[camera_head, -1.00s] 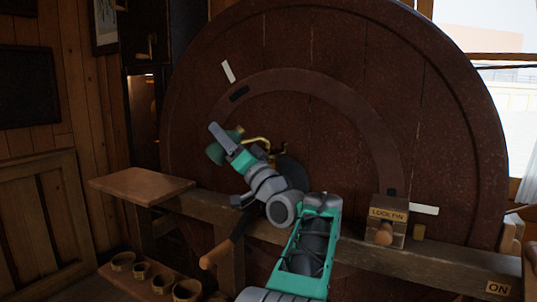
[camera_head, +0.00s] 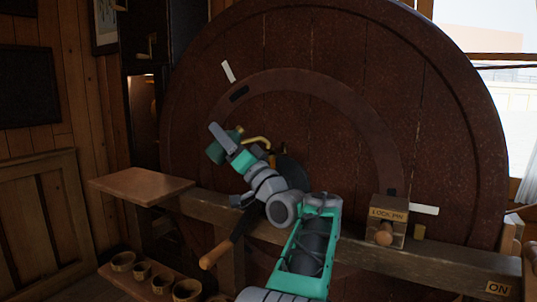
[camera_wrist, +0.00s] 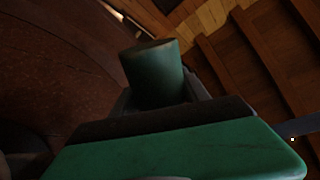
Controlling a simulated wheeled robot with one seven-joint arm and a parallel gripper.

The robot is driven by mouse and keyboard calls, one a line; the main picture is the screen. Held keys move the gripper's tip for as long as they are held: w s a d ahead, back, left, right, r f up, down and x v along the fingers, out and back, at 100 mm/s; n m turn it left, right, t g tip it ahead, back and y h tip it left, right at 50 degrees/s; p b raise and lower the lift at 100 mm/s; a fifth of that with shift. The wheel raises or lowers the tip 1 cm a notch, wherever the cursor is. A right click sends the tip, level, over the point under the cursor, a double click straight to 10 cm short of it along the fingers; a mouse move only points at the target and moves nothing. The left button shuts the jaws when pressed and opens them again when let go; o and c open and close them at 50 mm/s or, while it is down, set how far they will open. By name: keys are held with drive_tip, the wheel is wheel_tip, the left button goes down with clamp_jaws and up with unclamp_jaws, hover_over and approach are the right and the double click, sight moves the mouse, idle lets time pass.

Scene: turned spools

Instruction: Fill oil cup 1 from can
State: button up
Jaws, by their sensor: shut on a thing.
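My gripper (camera_head: 236,146) is shut on a dark green oil can (camera_head: 216,152) in front of the big wheel. The can looks tilted in the head view, and its curved brass spout (camera_head: 258,140) points right, toward the wheel's hub. In the wrist view the can's green body (camera_wrist: 153,75) stands up between the fingers, and its spout is out of sight. An oil cup cannot be made out; the hub area is partly hidden behind my arm.
The large dark red wheel (camera_head: 330,110) fills the background. A wooden beam (camera_head: 350,243) crosses in front, with a lock pin box (camera_head: 388,220), an ON plate (camera_head: 498,288) and a bare shelf (camera_head: 140,185). Several small bowls (camera_head: 122,261) sit lower left. A wooden-handled lever (camera_head: 215,254) hangs beside my arm.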

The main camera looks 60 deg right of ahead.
drive_tip(key=shift+d, duration=0.1)
drive_tip(key=n, duration=0.1)
drive_tip(key=r+n+y, duration=0.1)
drive_tip(key=n+g+y, duration=0.1)
drive_tip(key=shift+w+a+r, duration=0.2)
drive_tip(key=shift+w+a, duration=0.1)
drive_tip(key=shift+w, duration=0.05)
drive_tip(key=shift+r+n+g+y+p, duration=0.3)
drive_tip(key=shift+n+g+p, duration=0.1)
drive_tip(key=shift+n+p, duration=0.3)
drive_tip(key=shift+w+a+r+n+g+y+p, duration=0.2)
drive_tip(key=shift+n+g+y+p, duration=0.15)
drive_tip(key=shift+n+p, duration=0.15)
drive_tip(key=shift+w+a+r+n+g+y+p, duration=0.15)
drive_tip(key=shift+n+g+y+p, duration=0.15)
drive_tip(key=shift+n, duration=0.2)
drive_tip(key=n+g+p, duration=0.1)
drive_tip(key=r+n+g+p, duration=0.1)
drive_tip(key=p, duration=0.1)
drive_tip(key=shift+w+a, duration=0.3)
drive_tip(key=shift+a, duration=0.05)
drive_tip(key=shift+w+a+f+n+g, duration=0.1)
drive_tip(key=shift+f+n+g, duration=0.05)
drive_tip(key=shift+n+g, duration=0.15)
